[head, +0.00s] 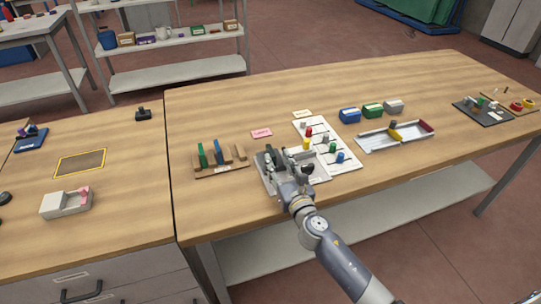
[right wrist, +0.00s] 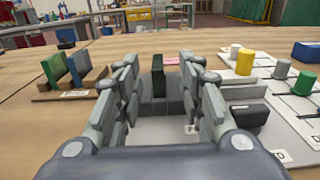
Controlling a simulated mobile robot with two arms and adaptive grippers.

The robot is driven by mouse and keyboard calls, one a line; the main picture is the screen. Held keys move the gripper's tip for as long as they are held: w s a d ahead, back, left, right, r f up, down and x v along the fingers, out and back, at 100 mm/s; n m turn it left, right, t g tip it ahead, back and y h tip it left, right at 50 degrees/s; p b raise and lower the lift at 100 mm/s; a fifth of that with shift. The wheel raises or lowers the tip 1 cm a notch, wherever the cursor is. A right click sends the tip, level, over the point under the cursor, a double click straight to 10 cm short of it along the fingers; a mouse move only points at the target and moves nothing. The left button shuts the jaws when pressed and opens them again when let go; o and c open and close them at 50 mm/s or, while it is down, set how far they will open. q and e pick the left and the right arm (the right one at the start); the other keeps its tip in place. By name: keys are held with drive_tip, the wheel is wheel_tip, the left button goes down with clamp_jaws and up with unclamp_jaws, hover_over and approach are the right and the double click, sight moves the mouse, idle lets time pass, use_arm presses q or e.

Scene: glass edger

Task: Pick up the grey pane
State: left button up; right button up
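My right gripper (head: 274,162) reaches over a pale grey tray (head: 266,182) near the table's front edge. In the right wrist view the right gripper (right wrist: 160,85) is open, its fingers spread to either side. A dark grey-green upright pane (right wrist: 158,82) stands between the fingers, with a gap to the left finger. A lighter grey piece (right wrist: 176,97) shows beside it, close to the right finger. I cannot tell for sure which is the grey pane, nor whether a finger touches either. The gripper hides much of the tray in the head view. My left gripper is not in view.
Left of the tray, a wooden rack (head: 222,171) holds a green pane (head: 202,155) and a blue pane (head: 218,151). On the right, a white board (head: 345,163) carries several coloured pegs. A black block (right wrist: 248,115) lies right of the gripper. The table's back left is mostly clear.

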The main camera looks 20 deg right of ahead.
sight(271, 150)
drive_tip(key=shift+w, duration=0.7)
drive_tip(key=w, duration=0.5)
drive_tip(key=shift+a, duration=0.3)
clamp_jaws()
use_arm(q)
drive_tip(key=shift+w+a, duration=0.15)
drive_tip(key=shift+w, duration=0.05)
